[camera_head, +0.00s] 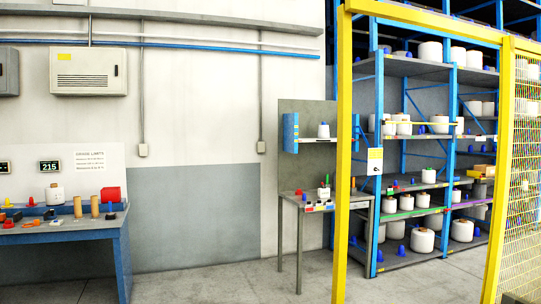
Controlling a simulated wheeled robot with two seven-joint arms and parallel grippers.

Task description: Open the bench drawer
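A blue bench (123,262) stands at the left edge of the head view and is partly cut off by it. A blue front edge and a leg of the bench show, but I cannot make out a drawer or handle. On its top are a bobbin (55,195) of white yarn, tan cylinders (95,206), a red box (111,195) and small tools. A smaller grey table (299,262) with small items stands farther right by the wall; no drawer is clear there either. Neither of my grippers is in view.
Yellow posts (343,160) and a yellow mesh panel (521,180) stand at the right. Behind them are blue racks (455,110) with several white bobbins. The grey floor (215,286) between bench and posts is clear.

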